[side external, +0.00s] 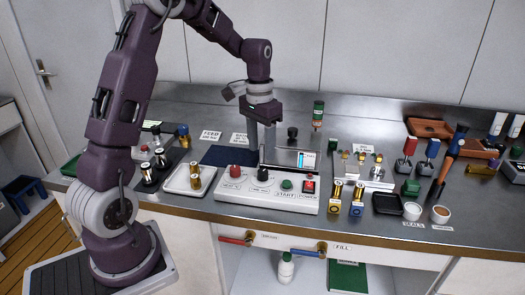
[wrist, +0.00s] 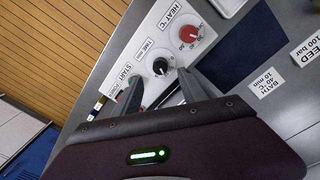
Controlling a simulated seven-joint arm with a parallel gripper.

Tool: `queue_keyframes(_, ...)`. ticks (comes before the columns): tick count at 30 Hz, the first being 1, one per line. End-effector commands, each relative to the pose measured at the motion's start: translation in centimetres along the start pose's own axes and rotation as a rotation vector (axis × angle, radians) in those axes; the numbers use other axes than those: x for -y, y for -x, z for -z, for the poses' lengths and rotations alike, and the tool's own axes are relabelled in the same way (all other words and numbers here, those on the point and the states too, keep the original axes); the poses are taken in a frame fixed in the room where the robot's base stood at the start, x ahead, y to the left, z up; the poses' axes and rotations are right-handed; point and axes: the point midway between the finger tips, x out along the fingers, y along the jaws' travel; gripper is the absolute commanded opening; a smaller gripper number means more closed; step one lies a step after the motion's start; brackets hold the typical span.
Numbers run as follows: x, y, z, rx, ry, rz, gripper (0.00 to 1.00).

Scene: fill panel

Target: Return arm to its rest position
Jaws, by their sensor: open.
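My arm reaches over the metal bench from the left. My gripper (side external: 264,145) points down above the back of the white control panel (side external: 225,194), near the dark blue mat (side external: 214,156). In the wrist view its two fingers (wrist: 160,92) stand apart with nothing between them. The panel's black TIME knob (wrist: 160,66) shows just beyond the fingertips, and the red HEAT knob (wrist: 188,35) is further off. In the side view the panel also has a green START button (side external: 287,184) and a red POWER switch (side external: 309,186). I cannot tell the exact fingertip height.
A pale tray (side external: 176,186) with brass-coloured fittings stands left of the panel. Several brass fittings (side external: 335,196) stand to its right, beside a black tray (side external: 387,204). A green-topped bottle (side external: 318,112) is behind. Red (side external: 236,240) and blue (side external: 308,253) valve handles project below the bench edge.

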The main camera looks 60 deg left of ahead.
Motion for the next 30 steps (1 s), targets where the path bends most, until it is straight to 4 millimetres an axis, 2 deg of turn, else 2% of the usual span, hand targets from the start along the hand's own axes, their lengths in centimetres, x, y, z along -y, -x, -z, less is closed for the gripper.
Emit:
queue_keyframes(2,-0.9,1.3,-0.6,-0.019,-0.010,0.010,0.49)
queue_keyframes(5,-4.3,5.4,-3.4,-0.090,-0.039,0.043,0.49)
queue_keyframes(6,-6.0,7.3,-5.3,-0.131,-0.053,0.056,0.49)
queue_keyframes(8,-8.4,9.6,-8.8,-0.196,-0.073,0.069,0.49)
queue_keyframes(9,-9.8,10.7,-11.2,-0.241,-0.084,0.072,0.49)
queue_keyframes(12,-12.1,12.0,-17.0,-0.344,-0.109,0.061,0.49)
queue_keyframes(16,-13.3,11.7,-22.3,-0.439,-0.130,0.030,0.49)
queue_keyframes(18,-13.5,11.3,-23.8,-0.469,-0.136,0.016,0.49)
queue_keyframes(21,-13.6,10.9,-24.8,-0.486,-0.139,0.007,0.49)
queue_keyframes(30,-13.6,10.9,-24.8,-0.487,-0.138,0.006,0.49)
